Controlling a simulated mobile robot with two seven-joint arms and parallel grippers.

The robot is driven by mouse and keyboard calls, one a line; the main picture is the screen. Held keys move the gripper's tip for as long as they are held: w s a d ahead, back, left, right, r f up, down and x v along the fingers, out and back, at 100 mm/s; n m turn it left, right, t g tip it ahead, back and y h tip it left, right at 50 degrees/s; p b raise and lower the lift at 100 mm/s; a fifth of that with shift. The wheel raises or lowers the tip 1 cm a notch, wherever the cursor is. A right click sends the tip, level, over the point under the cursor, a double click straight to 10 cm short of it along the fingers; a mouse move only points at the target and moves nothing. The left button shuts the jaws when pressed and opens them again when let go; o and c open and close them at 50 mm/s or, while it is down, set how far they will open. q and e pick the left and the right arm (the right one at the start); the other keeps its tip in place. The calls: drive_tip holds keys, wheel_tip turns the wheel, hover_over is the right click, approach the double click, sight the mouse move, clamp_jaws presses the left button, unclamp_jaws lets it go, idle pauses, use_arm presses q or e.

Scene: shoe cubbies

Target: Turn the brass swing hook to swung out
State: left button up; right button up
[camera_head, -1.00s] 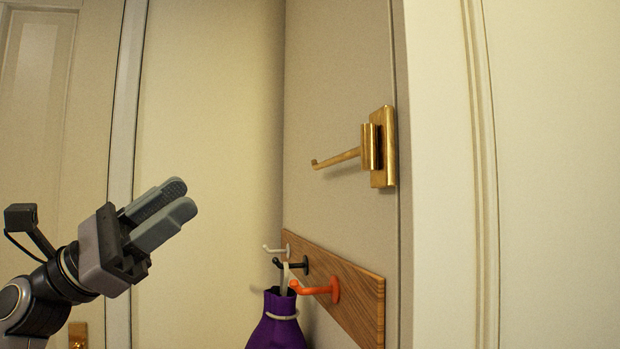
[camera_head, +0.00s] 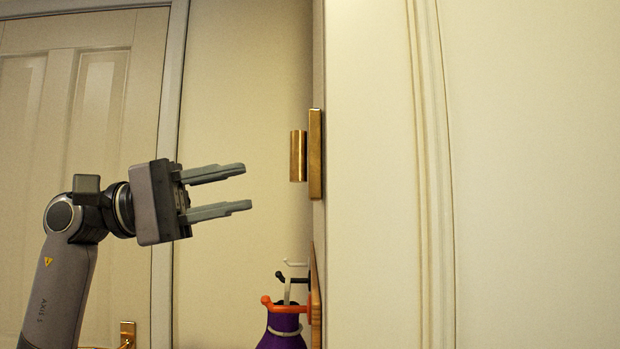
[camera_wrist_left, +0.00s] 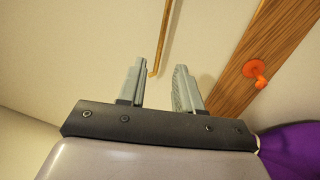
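The brass swing hook (camera_head: 298,156) is seen nearly edge-on in the head view. Its barrel stands just left of the upright brass backplate (camera_head: 315,155); its arm cannot be made out there. In the left wrist view the thin brass hook arm (camera_wrist_left: 163,40) appears between the fingers, its bent tip toward me. My left gripper (camera_head: 246,187) is open and empty, left of the barrel and slightly lower, pointing right with a gap between. Its two fingers also show in the left wrist view (camera_wrist_left: 159,68). My right gripper is not in view.
Below the brass hook, a wooden rail (camera_wrist_left: 255,62) carries an orange peg (camera_head: 283,307), a black peg (camera_head: 291,279) and a white peg (camera_head: 295,264). A purple bag (camera_head: 283,330) hangs there. A pale wall edge (camera_head: 370,180) stands right; a panelled door (camera_head: 98,110) is left.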

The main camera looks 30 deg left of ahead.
use_arm(q)
drive_tip(key=p+x, duration=0.2)
drive_tip(key=x, duration=0.5)
drive_tip(key=shift+p, duration=0.3)
drive_tip(key=shift+w, duration=0.1)
clamp_jaws()
idle(1.1)
